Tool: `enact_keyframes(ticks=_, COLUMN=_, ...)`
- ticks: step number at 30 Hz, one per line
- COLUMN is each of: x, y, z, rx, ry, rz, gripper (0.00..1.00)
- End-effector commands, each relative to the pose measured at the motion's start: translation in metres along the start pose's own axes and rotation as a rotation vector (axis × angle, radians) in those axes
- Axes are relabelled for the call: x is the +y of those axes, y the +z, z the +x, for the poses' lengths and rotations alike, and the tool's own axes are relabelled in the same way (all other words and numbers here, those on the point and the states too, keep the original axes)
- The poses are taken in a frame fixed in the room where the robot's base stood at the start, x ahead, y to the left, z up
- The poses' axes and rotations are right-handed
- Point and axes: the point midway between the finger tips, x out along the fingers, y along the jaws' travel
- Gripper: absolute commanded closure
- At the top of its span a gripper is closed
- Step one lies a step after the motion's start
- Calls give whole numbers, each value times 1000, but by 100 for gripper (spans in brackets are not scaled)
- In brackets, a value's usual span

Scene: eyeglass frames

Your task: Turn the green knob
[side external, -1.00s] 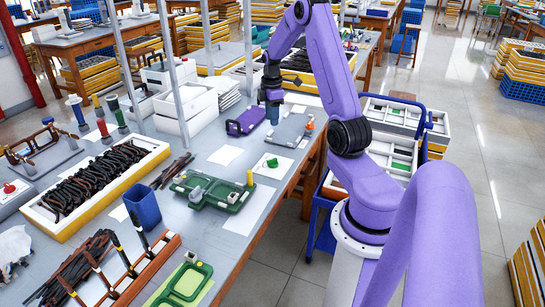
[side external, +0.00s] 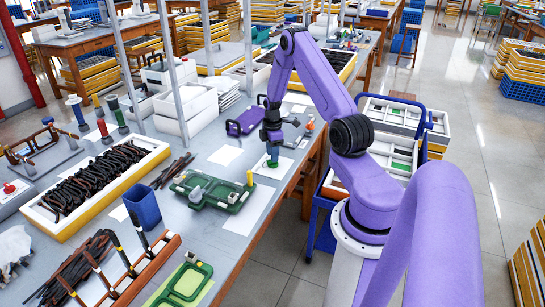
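The green knob (side external: 272,163) is a small round piece on a white sheet (side external: 285,170) on the workbench, near its right edge. My gripper (side external: 272,152) points straight down directly over the knob, with its fingertips at or just above it. The gripper covers the knob's upper part. At this size I cannot tell whether the fingers are open or shut, or whether they touch the knob.
A green fixture (side external: 213,190) with a yellow post lies in front of the knob. A purple clamp-like fixture (side external: 246,121) stands behind and left. A blue cup (side external: 142,206) and a white tray of dark eyeglass frames (side external: 95,183) are further left. Bare bench shows left of the knob.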

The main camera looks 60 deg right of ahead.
Motion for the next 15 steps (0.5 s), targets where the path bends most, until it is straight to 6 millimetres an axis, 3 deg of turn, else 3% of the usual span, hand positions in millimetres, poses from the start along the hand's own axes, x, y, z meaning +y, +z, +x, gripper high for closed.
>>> enact_keyframes(ticks=6, x=0, y=0, z=18, rx=0, ry=0, rz=-1, gripper=61)
enact_keyframes(ticks=15, x=0, y=0, z=20, rx=0, ry=1, rz=-1, gripper=61)
